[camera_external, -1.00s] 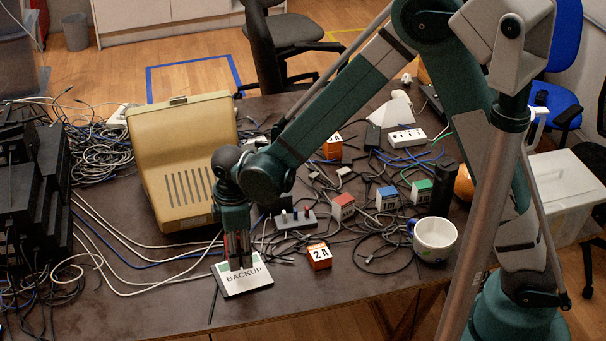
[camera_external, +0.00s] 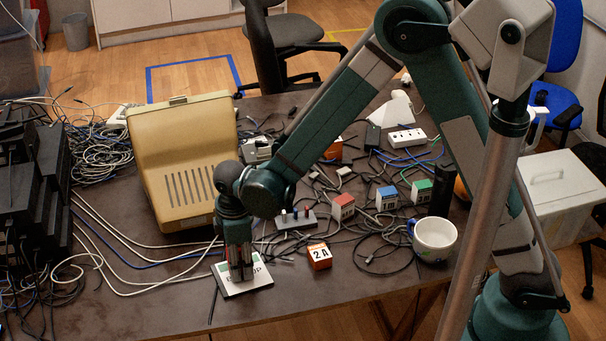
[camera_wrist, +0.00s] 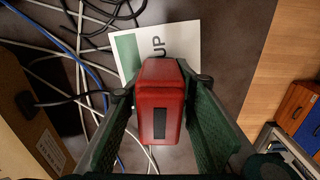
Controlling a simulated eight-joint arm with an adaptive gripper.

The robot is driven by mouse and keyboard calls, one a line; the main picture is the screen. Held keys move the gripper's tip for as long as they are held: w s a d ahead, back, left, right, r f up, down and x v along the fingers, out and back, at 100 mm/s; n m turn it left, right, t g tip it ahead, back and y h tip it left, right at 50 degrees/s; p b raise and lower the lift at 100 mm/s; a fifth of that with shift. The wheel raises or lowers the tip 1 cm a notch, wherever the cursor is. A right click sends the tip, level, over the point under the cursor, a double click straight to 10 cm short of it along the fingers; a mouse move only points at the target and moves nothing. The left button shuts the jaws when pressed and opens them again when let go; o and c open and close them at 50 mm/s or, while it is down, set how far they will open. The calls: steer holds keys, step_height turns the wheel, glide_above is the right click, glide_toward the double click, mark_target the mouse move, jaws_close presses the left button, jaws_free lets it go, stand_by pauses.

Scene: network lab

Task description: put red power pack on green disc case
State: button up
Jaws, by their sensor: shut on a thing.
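The red power pack (camera_wrist: 160,100) is a red block with a dark panel, seen in the wrist view between the two fingers. My gripper (camera_external: 240,278) is shut on it, fingers pointing down at the table's front left. The disc case (camera_external: 263,284) is flat and white with a green part and black lettering, lying under my gripper. It also shows in the wrist view (camera_wrist: 186,42), partly hidden by the pack. I cannot tell whether the pack touches the case. In the external view my fingers largely hide the pack.
A beige vented machine (camera_external: 185,150) stands just behind my gripper. An orange 2A block (camera_external: 319,257) sits close to the right of the case. Loose cables (camera_external: 150,255) run across the table to the left. A white mug (camera_external: 435,238) stands farther right. The table's front edge is near.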

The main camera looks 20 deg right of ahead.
steer(key=shift+f, duration=0.1)
steer(key=o, duration=1.1)
steer(key=shift+r+p, duration=0.95)
steer(key=shift+r, duration=5.2)
